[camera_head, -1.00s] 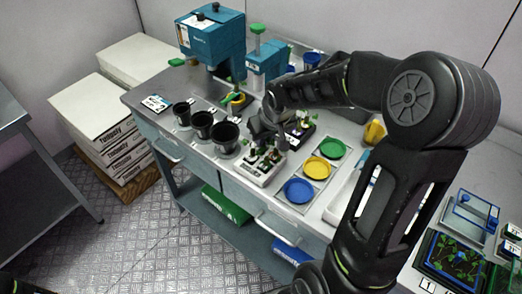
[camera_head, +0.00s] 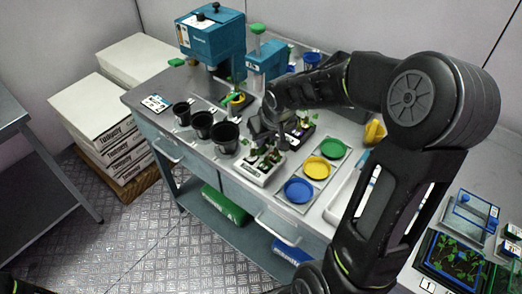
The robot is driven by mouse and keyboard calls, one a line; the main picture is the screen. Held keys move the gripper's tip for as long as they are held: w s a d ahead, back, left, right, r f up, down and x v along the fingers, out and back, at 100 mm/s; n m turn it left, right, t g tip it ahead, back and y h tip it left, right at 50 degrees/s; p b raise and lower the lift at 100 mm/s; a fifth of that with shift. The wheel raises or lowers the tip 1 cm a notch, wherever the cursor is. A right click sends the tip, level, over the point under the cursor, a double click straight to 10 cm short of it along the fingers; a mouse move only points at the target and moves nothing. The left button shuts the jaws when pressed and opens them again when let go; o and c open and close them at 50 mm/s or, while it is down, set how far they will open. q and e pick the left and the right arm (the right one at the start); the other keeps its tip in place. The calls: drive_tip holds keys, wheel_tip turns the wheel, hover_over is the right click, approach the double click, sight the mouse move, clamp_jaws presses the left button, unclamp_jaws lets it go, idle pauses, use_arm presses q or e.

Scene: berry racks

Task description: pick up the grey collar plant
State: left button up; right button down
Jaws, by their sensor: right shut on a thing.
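My right gripper (camera_head: 266,138) is over the white tray (camera_head: 258,176) of small green plants near the middle of the bench. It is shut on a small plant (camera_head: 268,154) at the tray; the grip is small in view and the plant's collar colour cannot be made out. A dark tray (camera_head: 299,138) with more small plants sits just behind the gripper and is partly hidden by it.
Several black pots (camera_head: 224,136) stand left of the tray. Green (camera_head: 332,148), yellow (camera_head: 317,168) and blue (camera_head: 298,190) dishes lie to its right. A teal machine (camera_head: 212,38) stands at the back. A blue-framed box (camera_head: 474,215) is at far right.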

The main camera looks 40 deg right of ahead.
sight(264, 148)
wheel_tip(264, 148, up, 10)
drive_tip(key=b, duration=0.1)
idle(0.6)
drive_tip(key=shift+s, duration=0.1)
idle(0.5)
